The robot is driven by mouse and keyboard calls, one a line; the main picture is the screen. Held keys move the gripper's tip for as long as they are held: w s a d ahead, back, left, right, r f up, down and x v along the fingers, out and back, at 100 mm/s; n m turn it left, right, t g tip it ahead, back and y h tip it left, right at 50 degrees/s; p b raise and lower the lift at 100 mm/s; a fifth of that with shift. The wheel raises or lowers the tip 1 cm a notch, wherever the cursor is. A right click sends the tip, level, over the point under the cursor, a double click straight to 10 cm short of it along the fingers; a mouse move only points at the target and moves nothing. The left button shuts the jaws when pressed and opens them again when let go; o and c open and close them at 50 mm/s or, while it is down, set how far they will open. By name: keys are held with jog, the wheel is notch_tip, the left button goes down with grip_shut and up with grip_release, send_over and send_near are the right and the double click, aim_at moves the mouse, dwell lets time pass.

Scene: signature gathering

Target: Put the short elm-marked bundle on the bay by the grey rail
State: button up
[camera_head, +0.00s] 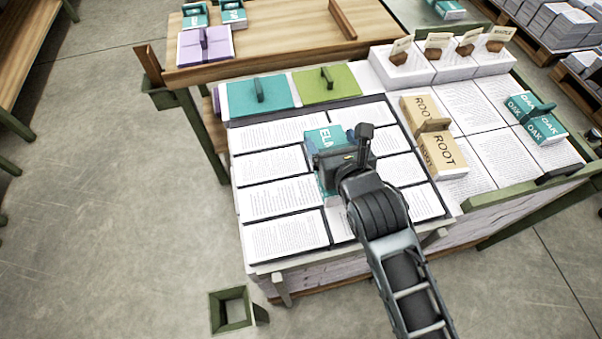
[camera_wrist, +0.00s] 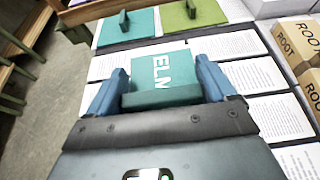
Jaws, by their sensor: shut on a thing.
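The teal elm-marked bundle (camera_head: 324,137) shows white "ELM" lettering and is partly hidden under my gripper (camera_head: 343,165) in the head view. In the wrist view the bundle (camera_wrist: 166,72) lies between the blue fingers of my gripper (camera_wrist: 163,92), which is shut on its teal upright grip. The bundle is over the rows of printed sheets; I cannot tell whether it touches them. I cannot make out a grey rail for certain; a short dark grey bar (camera_head: 560,174) lies along the table's right edge.
Teal (camera_head: 260,95) and green (camera_head: 326,83) handled boards lie behind the sheets. Root-marked bundles (camera_head: 432,138) and oak-marked bundles (camera_head: 537,119) stand to the right. A purple-banded bundle (camera_head: 206,46) sits on the back wooden table (camera_head: 275,40), which has bare room.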

jog(key=shift+s+a+f+b, duration=0.45)
jog(key=shift+a+f, duration=0.6)
jog(key=shift+f, duration=0.3)
jog(key=shift+s+a+f+b, duration=0.4)
jog(key=shift+a+f, duration=0.65)
jog(key=shift+f, duration=0.25)
jog(key=shift+s+a+f+b, duration=0.4)
jog(key=shift+a+f, duration=0.65)
jog(key=shift+f, duration=0.3)
jog(key=shift+f, duration=0.1)
jog(key=o, duration=1.1)
jog(key=shift+c, duration=0.2)
jog(key=v, duration=1.2)
jog(key=shift+p, duration=0.4)
